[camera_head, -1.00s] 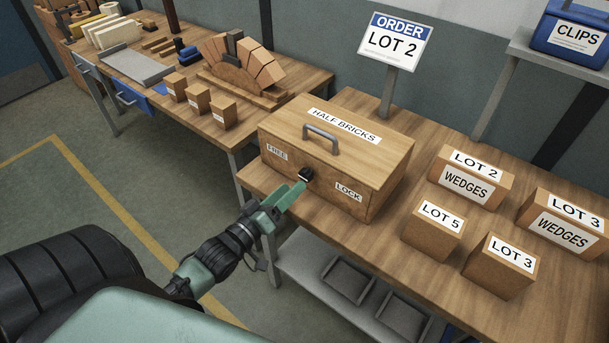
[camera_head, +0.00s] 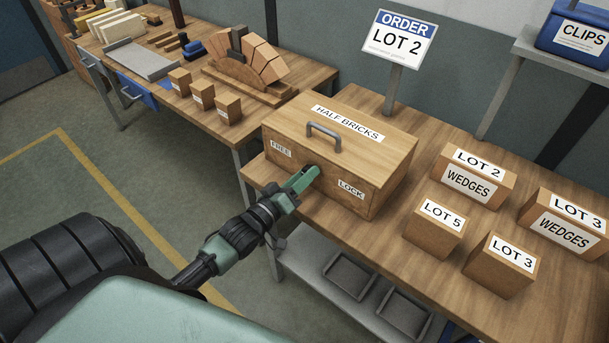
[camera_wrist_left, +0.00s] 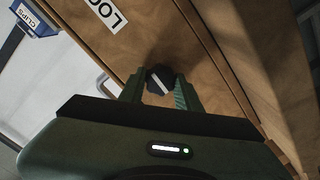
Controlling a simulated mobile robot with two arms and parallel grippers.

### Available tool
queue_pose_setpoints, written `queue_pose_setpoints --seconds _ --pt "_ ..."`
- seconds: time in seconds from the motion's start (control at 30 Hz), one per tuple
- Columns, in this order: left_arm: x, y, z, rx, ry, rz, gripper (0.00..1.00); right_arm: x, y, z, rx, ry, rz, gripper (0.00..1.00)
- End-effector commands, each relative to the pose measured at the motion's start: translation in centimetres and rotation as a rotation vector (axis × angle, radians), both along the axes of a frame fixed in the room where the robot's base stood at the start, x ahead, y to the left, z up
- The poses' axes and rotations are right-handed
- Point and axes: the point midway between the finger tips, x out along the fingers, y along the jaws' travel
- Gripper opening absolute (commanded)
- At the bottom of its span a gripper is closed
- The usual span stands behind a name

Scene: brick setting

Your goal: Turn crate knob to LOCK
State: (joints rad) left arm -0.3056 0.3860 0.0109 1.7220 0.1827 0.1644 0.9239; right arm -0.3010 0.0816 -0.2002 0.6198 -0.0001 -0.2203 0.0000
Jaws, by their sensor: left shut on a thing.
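The wooden crate (camera_head: 345,160) marked HALF BRICKS stands on the workbench with its lid down. Its front carries a FREE label (camera_head: 281,149) on the left and a LOCK label (camera_head: 351,190) on the right. My left gripper (camera_head: 308,177) is at the crate front between the labels, shut on the knob and mostly covering it in the head view. In the left wrist view the black knob (camera_wrist_left: 159,80) sits between the green fingers; its white line slants from upper left to lower right. Part of the LOCK label (camera_wrist_left: 106,11) shows there. My right gripper is not in view.
LOT 2 and LOT 3 wedge boxes (camera_head: 473,179) (camera_head: 564,222) and smaller LOT 5 and LOT 3 blocks (camera_head: 435,228) (camera_head: 499,264) stand right of the crate. An ORDER LOT 2 sign (camera_head: 398,39) rises behind. Trays (camera_head: 348,278) lie on the shelf below.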

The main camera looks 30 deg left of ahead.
Motion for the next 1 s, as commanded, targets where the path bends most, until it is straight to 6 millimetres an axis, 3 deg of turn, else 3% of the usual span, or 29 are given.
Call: queue_pose_setpoints --seconds 0.37,1.0 --pt "0.0 0.0 0.1 0.101 -0.007 0.001 0.0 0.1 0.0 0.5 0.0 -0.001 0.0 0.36" --pt "0.0 0.0 0.0 0.668 -0.051 0.001 0.0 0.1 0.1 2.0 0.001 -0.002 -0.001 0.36"
